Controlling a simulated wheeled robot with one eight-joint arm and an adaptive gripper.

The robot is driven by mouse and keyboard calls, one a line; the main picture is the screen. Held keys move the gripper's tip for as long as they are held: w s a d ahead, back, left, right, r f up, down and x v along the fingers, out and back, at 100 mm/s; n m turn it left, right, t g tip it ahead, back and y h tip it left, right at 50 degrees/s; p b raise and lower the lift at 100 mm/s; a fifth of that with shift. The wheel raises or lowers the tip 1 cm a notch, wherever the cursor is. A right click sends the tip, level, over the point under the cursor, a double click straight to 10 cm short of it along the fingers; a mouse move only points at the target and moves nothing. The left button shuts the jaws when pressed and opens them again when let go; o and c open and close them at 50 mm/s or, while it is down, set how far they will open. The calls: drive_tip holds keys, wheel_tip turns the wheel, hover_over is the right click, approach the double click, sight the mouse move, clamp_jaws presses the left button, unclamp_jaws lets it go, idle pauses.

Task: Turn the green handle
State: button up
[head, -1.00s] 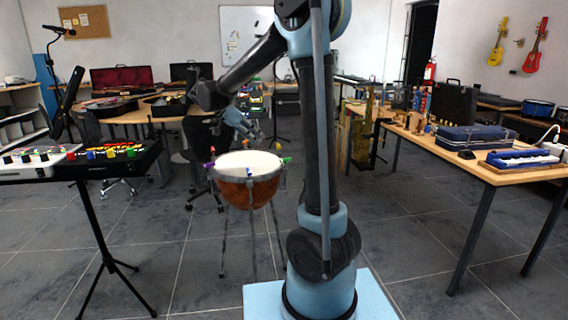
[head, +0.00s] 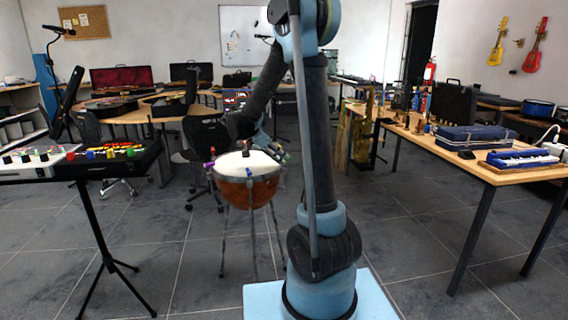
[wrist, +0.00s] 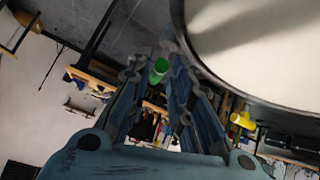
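The timpani drum (head: 243,190) has a copper bowl, a pale skin and small coloured handles around its rim. In the wrist view its pale skin (wrist: 265,45) fills the upper right. The green handle (wrist: 158,70) shows in the wrist view between the fingertips, beside the rim. My gripper (wrist: 155,62) is open, with one finger on each side of the green handle; I cannot tell whether either touches it.
A yellow handle (wrist: 243,120) sits along the rim, right of my fingers. A purple handle (head: 209,165) and a blue handle (head: 249,171) are on the drum's left and front. A stand with electronic gear (head: 105,160) is left; a wooden table (head: 490,172) is right.

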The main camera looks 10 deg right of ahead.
drive_tip(key=shift+x, duration=1.5)
clamp_jaws()
